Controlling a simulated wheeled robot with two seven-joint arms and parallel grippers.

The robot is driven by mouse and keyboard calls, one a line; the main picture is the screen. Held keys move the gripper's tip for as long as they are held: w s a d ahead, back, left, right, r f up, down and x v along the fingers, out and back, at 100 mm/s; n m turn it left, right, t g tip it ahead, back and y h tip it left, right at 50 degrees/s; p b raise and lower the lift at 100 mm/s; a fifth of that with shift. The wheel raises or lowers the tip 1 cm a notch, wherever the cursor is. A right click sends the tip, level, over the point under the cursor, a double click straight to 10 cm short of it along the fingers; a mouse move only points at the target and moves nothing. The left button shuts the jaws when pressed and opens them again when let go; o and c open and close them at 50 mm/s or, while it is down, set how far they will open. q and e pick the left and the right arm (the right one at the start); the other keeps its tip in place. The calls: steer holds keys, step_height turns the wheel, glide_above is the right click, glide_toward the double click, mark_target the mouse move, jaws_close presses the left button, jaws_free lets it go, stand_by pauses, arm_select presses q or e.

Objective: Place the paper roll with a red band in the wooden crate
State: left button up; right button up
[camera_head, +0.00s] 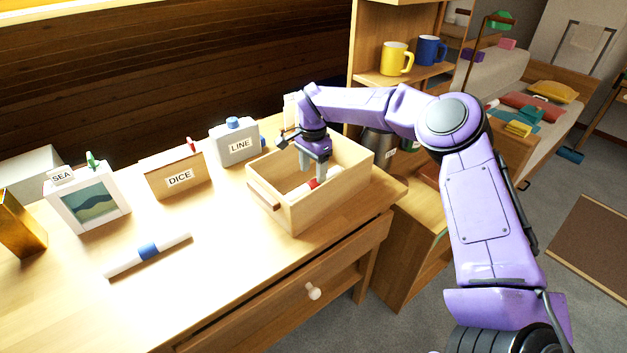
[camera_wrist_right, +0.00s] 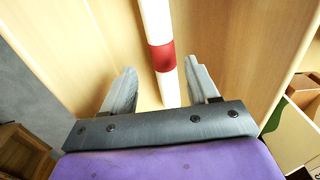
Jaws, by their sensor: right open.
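The paper roll with a red band (camera_head: 315,184) lies inside the wooden crate (camera_head: 311,212) on the desk. In the right wrist view the white roll with its red band (camera_wrist_right: 162,56) runs between the two fingers. My right gripper (camera_head: 313,174) reaches down into the crate over the roll. Its fingers (camera_wrist_right: 160,92) are open, one on each side of the roll, with a gap visible on both sides. The gripper hides part of the roll in the head view. My left gripper is not in view.
A paper roll with a blue band (camera_head: 148,251) lies on the desk at the left. Boxes labelled SEA (camera_head: 90,204), DICE (camera_head: 176,176) and LINE (camera_head: 236,142) stand behind it. A shelf with a yellow mug (camera_head: 396,58) and a blue mug (camera_head: 430,50) stands behind the crate.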

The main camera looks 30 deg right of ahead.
mark_target(313, 182)
step_height(313, 182, up, 7)
steer(key=shift+r, duration=0.2)
